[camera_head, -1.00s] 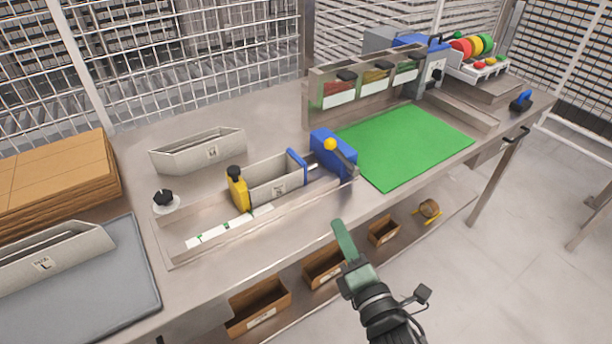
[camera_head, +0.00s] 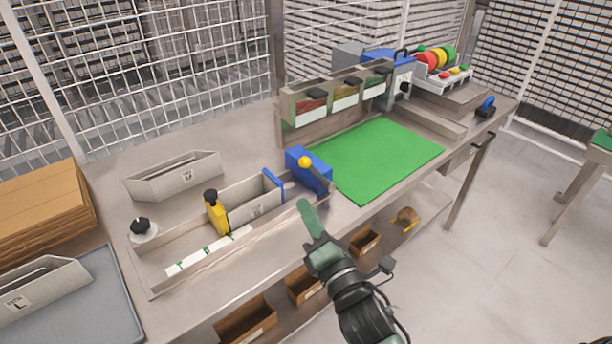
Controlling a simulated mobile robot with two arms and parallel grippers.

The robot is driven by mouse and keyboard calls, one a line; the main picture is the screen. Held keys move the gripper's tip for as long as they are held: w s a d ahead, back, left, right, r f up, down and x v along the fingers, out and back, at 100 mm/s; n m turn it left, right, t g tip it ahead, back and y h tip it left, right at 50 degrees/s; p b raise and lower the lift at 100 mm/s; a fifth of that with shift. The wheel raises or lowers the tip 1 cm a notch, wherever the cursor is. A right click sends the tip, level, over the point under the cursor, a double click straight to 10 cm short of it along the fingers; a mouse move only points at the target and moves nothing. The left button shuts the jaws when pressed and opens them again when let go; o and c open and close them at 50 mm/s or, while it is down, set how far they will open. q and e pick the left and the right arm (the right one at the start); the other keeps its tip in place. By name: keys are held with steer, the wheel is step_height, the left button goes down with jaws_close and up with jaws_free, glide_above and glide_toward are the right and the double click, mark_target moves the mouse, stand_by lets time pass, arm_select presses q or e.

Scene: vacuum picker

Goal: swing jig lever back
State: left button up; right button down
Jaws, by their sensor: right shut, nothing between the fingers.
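The jig (camera_head: 195,265) is a long metal tray along the front of the bench. A blue block (camera_head: 298,176) stands at its right end. The jig lever (camera_head: 321,178) is a dark arm at this block with a yellow ball knob (camera_head: 305,161); the arm slants down to the right from the knob. A grey carton (camera_head: 258,205) sits in the jig between a yellow stop (camera_head: 216,214) and a blue plate (camera_head: 273,186). My right gripper (camera_head: 307,212) is shut and empty, just in front of the blue block and below the knob in the picture, apart from the lever. My left gripper is out of view.
A green mat (camera_head: 375,158) lies right of the jig, before a bin rack (camera_head: 290,125). A black knob (camera_head: 141,226) and another grey carton (camera_head: 172,178) are at left. Open boxes (camera_head: 247,320) stand on the shelf below. A wire fence (camera_head: 170,60) closes the back.

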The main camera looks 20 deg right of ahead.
mark_target(317, 174)
steer(key=w+d+r+p, duration=0.2)
steer(key=w, duration=0.4)
steer(key=shift+w+r, duration=0.15)
steer(key=shift+r, duration=0.05)
